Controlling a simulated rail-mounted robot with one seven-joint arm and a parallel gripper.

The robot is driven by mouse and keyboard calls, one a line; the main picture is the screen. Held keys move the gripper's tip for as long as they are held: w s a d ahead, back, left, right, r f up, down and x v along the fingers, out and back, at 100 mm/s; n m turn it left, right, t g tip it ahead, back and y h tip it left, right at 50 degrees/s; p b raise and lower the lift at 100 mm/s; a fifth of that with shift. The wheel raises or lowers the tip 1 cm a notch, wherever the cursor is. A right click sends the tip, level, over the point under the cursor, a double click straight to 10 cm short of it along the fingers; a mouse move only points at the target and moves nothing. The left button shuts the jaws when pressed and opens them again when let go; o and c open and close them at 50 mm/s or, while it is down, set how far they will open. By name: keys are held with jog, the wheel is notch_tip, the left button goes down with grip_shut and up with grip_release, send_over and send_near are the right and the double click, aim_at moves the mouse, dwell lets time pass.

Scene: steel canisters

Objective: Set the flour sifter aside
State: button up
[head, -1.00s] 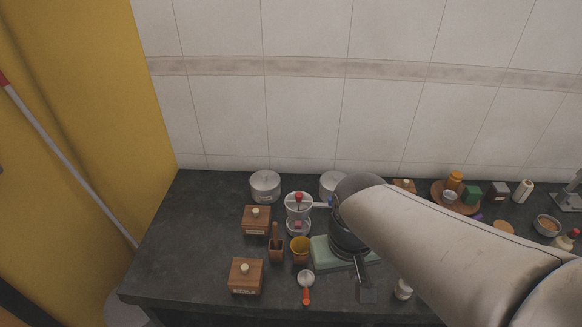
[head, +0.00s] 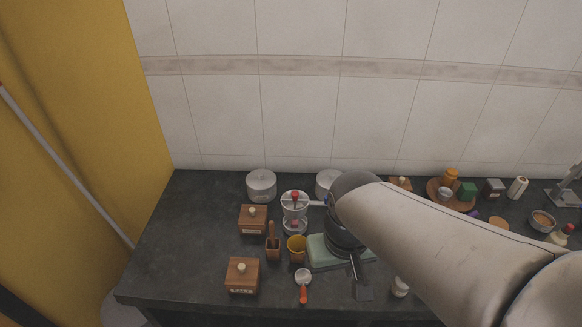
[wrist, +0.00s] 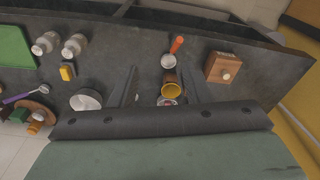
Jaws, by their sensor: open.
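The flour sifter appears to be the silver metal cup with a red knob (head: 294,204) in the head view. It stands upright on the counter, with a handle pointing right toward my arm and a small silver vessel (head: 295,227) just in front of or beneath it; I cannot tell which. My gripper is open and empty, its two dark fingers spread in the wrist view (wrist: 160,78). In the head view it hangs to the right of and nearer than the sifter, partly hidden by my wrist. The sifter is not clearly seen in the wrist view.
Silver canisters (head: 261,186) stand behind. The counter's left end is clear.

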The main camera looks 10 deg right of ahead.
jog(key=shift+n+g+h, duration=0.5)
jog(key=shift+n, duration=0.4)
jog(key=w+r, duration=0.1)
jog(key=w, duration=0.1)
jog(key=w+r, duration=0.1)
jog(key=w, duration=0.2)
jog(key=w+r+b, duration=0.1)
jog(key=w, duration=0.2)
jog(key=shift+w+d+r, duration=0.25)
jog(key=shift+r, duration=0.15)
jog(key=shift+c, duration=0.2)
jog(key=r+n+g+h+b, duration=0.2)
jog(key=n+g, duration=0.1)
jog(key=n, duration=0.1)
send_over(314, 204)
jog(key=s+a, duration=0.1)
jog(key=a, duration=0.3)
jog(key=w+d+f+g, duration=0.1)
jog(key=w+d+f, duration=0.3)
jog(key=w, duration=0.3)
jog(key=shift+n+y, duration=0.3)
jog(key=shift+y, duration=0.1)
jog(key=x, duration=1.6)
jog(key=shift+s+d+f+p, duration=0.25)
jog(key=shift+s+p, duration=0.05)
jog(key=shift+p, duration=0.1)
grip_shut()
